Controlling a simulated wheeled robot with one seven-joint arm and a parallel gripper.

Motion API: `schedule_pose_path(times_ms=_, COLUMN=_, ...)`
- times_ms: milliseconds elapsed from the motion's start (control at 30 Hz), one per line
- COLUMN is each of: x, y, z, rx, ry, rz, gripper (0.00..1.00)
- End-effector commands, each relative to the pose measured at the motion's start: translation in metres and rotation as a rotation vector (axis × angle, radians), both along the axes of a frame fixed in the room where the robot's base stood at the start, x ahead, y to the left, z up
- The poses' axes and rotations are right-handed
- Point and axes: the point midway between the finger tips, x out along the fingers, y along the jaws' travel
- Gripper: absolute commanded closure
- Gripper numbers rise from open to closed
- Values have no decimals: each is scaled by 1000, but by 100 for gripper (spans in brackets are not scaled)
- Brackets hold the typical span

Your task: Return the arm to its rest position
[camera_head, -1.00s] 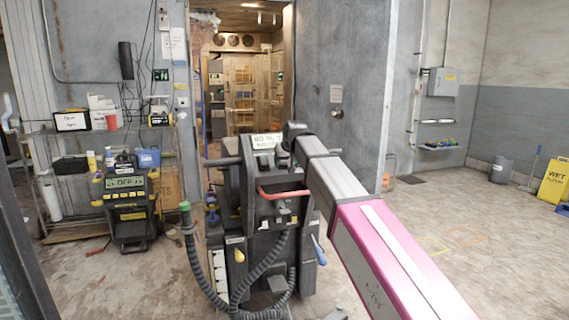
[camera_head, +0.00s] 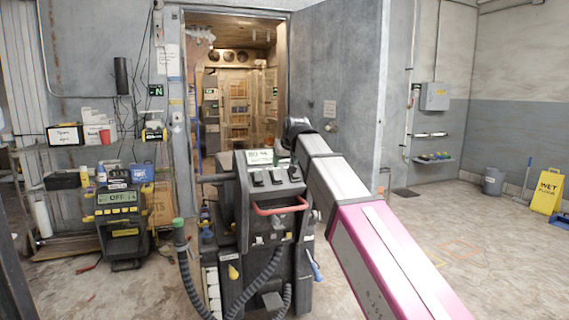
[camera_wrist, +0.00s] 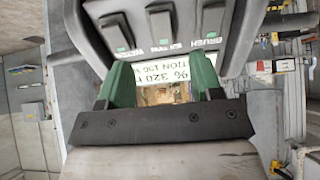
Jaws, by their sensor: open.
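My arm, magenta and white, reaches from the lower right of the head view to above a dark floor-cleaning machine (camera_head: 262,220). In that view the arm's dark end is over the machine's control panel; the fingertips cannot be made out. In the wrist view my gripper (camera_wrist: 160,72) has two green fingers standing apart with nothing held between them. A white printed label (camera_wrist: 175,75) shows between and beyond them. The machine's panel with several dark switches (camera_wrist: 160,22) fills the top of the wrist view, close to the fingers. I cannot tell whether they touch.
A red handle (camera_head: 281,208) and grey hoses (camera_head: 250,285) are on the machine. An open freezer doorway (camera_head: 235,95) is behind it. A yellow-and-black device (camera_head: 118,215) and a loaded shelf (camera_head: 75,145) are at left. Floor at right is clear up to a yellow wet-floor sign (camera_head: 548,190).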

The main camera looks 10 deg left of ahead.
Motion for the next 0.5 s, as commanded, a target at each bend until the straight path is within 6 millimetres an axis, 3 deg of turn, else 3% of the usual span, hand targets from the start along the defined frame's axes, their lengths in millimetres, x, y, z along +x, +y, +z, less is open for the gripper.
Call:
schedule_pose_path(times_ms=167, x=3, y=-12, z=-18, rx=-9, ry=16, rz=-15, gripper=40)
schedule_pose_path(times_ms=267, x=6, y=-34, z=-51, rx=-25, ry=47, rz=-43, gripper=40)
schedule_pose_path(times_ms=500, x=9, y=-110, z=-158, rx=-73, ry=153, rz=-137, gripper=40)
